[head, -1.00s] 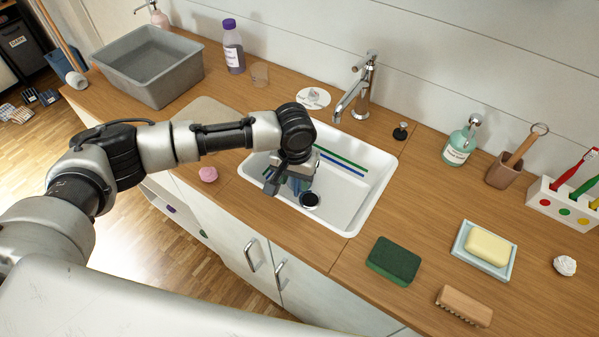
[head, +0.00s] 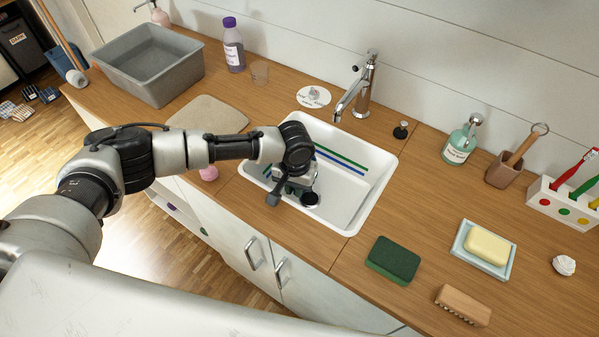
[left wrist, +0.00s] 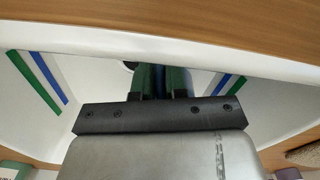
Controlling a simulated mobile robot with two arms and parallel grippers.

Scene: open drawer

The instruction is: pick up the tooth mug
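My left gripper (head: 291,196) points down into the white sink (head: 350,215), above its floor near the dark drain (head: 311,199). Green and blue shapes (left wrist: 160,82) show between the gripper's dark mounts in the left wrist view. I cannot tell whether they are finger surfaces or a held thing. No mug is plain in the sink. I cannot tell which is the tooth mug. My right gripper is out of view.
The faucet (head: 363,88) rises behind the sink. A grey basin (head: 150,65) stands far left. A soap pump (head: 460,145), green sponge (head: 393,260), soap dish (head: 485,249), wooden brush (head: 463,305) and toothbrush rack (head: 560,204) are to the right. Counter between sink and soap dish is mostly bare.

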